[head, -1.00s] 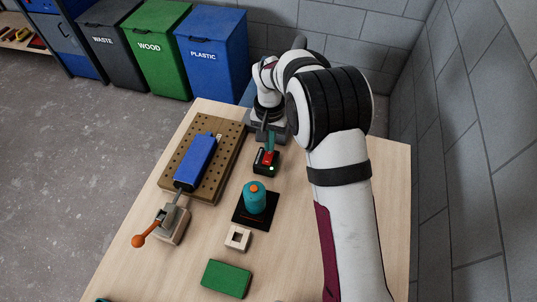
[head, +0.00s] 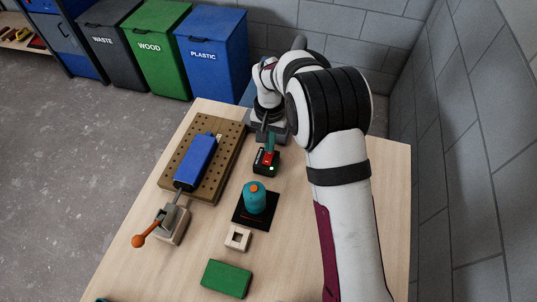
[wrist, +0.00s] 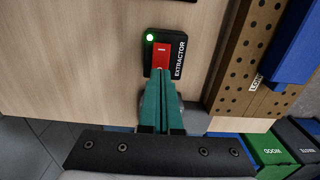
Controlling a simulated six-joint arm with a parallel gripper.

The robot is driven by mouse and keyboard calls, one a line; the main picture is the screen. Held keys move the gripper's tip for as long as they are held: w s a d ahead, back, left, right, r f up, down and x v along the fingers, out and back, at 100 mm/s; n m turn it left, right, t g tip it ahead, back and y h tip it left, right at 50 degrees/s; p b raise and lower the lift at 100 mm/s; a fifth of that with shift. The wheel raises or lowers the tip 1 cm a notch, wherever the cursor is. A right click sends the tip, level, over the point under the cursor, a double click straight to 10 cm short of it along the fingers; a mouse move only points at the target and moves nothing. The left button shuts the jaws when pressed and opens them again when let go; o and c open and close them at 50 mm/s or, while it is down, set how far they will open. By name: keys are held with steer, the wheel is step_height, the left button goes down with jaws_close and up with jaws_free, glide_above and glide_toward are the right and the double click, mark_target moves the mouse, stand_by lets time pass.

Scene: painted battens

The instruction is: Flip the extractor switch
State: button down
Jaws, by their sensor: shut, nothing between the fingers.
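The extractor switch (head: 266,163) is a small black box with a red rocker on the table. In the wrist view the switch (wrist: 178,58) shows the label EXTRACTOR, the red rocker (wrist: 161,56) and a lit green lamp (wrist: 150,38). My gripper (head: 270,148) is shut and empty, with its teal fingers pointing down at the switch. In the wrist view my gripper's fingertips (wrist: 157,76) overlap the rocker's near end. I cannot tell whether they touch it. The fingers hide that end of the rocker.
A brown pegboard (head: 229,140) with a blue block (head: 195,161) lies left of the switch, with an orange-knobbed clamp (head: 172,223) in front. A teal canister (head: 255,199) on a black pad, a pale square block (head: 237,238) and a green block (head: 226,279) stand nearer.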

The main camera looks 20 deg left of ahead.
mark_target(271, 154)
steer(key=shift+f, duration=0.75)
stand_by(0.3)
steer(key=shift+r, duration=3.5)
steer(key=s+d+r+m, duration=0.3)
steer(key=s+d+r, duration=0.8)
steer(key=d, duration=0.2)
steer(key=s+d+m, duration=0.1)
steer(key=s+d, duration=0.1)
steer(key=s, duration=0.3)
steer(key=s+d+y, duration=0.1)
steer(key=s+d, duration=0.1)
steer(key=s, duration=0.4)
steer(key=s+d+f+m, duration=0.1)
steer(key=s+d, duration=0.1)
steer(key=s, duration=0.4)
steer(key=shift+s+d+m+y, duration=0.2)
steer(key=shift+d+m+y, duration=0.1)
steer(key=shift+y, duration=0.1)
